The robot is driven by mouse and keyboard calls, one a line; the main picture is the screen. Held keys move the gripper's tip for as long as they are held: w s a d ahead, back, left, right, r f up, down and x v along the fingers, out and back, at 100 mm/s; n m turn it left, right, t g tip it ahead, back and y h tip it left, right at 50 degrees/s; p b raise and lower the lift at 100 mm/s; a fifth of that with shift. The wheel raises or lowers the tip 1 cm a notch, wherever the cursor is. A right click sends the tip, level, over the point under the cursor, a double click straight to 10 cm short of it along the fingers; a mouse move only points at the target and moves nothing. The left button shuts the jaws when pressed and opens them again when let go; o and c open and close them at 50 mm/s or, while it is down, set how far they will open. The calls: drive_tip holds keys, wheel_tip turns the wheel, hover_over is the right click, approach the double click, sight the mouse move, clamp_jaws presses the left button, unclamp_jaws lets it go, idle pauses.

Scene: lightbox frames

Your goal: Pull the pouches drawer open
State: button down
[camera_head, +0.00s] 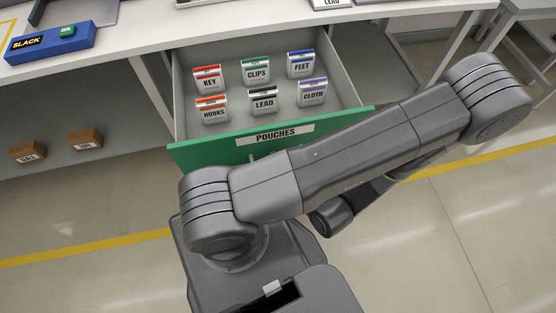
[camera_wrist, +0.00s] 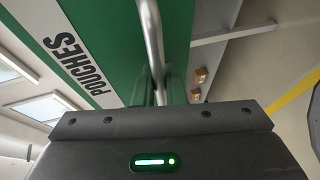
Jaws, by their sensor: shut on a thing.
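The pouches drawer (camera_head: 345,118) stands pulled out from under the white table, with its green front labelled POUCHES facing me. Inside stand several labelled pouches in two rows: KEY (camera_head: 209,80), CLIPS (camera_head: 256,72), FEET (camera_head: 301,66), HOOKS (camera_head: 213,111), LEAD (camera_head: 264,102) and CLOTH (camera_head: 312,93). In the wrist view the green front (camera_wrist: 105,30) and its metal bar handle (camera_wrist: 150,30) are close. My gripper (camera_wrist: 158,82) is shut on the handle. In the head view my arm hides the gripper and most of the handle.
The white tabletop (camera_head: 150,28) runs above the drawer, with a blue SLACK box (camera_head: 50,43) at its left. Two brown blocks, left (camera_head: 28,151) and right (camera_head: 85,139), sit on the lower shelf. Floor in front, crossed by a yellow line (camera_head: 90,247), is clear.

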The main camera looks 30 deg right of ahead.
drive_tip(key=c, duration=1.8)
unclamp_jaws()
drive_tip(key=v, duration=1.3)
drive_tip(key=shift+s+d, duration=0.15)
drive_tip(key=shift+s, duration=0.25)
drive_tip(key=x, duration=1.4)
drive_tip(key=shift+r, duration=0.1)
drive_tip(key=shift+s, duration=0.1)
